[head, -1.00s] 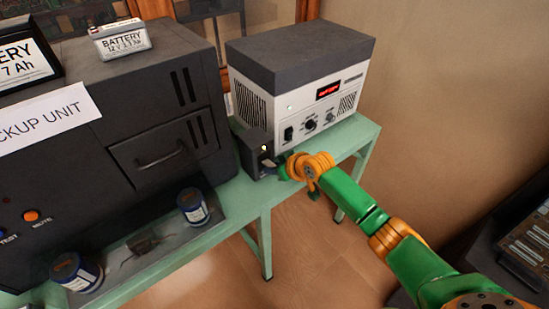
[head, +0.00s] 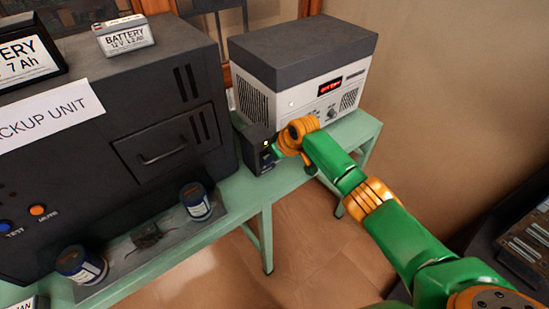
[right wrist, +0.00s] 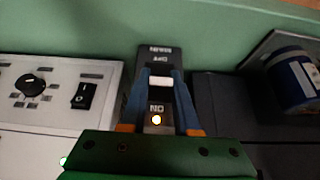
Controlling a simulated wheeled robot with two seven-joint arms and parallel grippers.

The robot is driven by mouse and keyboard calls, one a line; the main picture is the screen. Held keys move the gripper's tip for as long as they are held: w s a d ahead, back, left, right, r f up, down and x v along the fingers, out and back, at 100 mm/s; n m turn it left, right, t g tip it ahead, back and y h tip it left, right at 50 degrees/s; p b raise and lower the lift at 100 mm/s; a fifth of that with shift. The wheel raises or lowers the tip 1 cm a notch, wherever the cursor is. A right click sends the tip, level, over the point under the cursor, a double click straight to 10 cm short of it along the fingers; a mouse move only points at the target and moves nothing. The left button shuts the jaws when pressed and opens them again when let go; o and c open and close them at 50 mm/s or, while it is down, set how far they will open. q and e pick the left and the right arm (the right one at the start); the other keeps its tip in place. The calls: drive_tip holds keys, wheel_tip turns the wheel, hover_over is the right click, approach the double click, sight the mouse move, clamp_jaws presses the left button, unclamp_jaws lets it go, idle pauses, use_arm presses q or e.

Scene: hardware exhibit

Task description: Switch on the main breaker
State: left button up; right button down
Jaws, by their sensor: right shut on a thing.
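The main breaker is a small dark box (head: 246,138) on the green bench, between the backup unit and the white-fronted power supply. In the right wrist view its face (right wrist: 158,51) appears upside down, with MAIN, OFF and ON labels. A pale toggle (right wrist: 160,82) sits between the labels, nearer OFF in that view. A small lamp (right wrist: 156,119) glows by the ON label. My right gripper (right wrist: 161,74) has its blue fingers shut on the toggle's two sides. In the head view this gripper (head: 275,152) is at the breaker's front, partly hiding it. My left gripper is not in view.
The power supply (head: 290,48) stands close on the right, with a dial and rocker switch (right wrist: 83,96). The large dark backup unit (head: 110,110) stands left. Blue-labelled cans (head: 195,202) stand on the bench's front strip. Floor in front is clear.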

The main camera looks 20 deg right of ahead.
drive_tip(key=c, duration=0.6)
unclamp_jaws()
drive_tip(key=shift+c, duration=0.2)
drive_tip(key=p+v, duration=0.1)
drive_tip(key=v, duration=0.6)
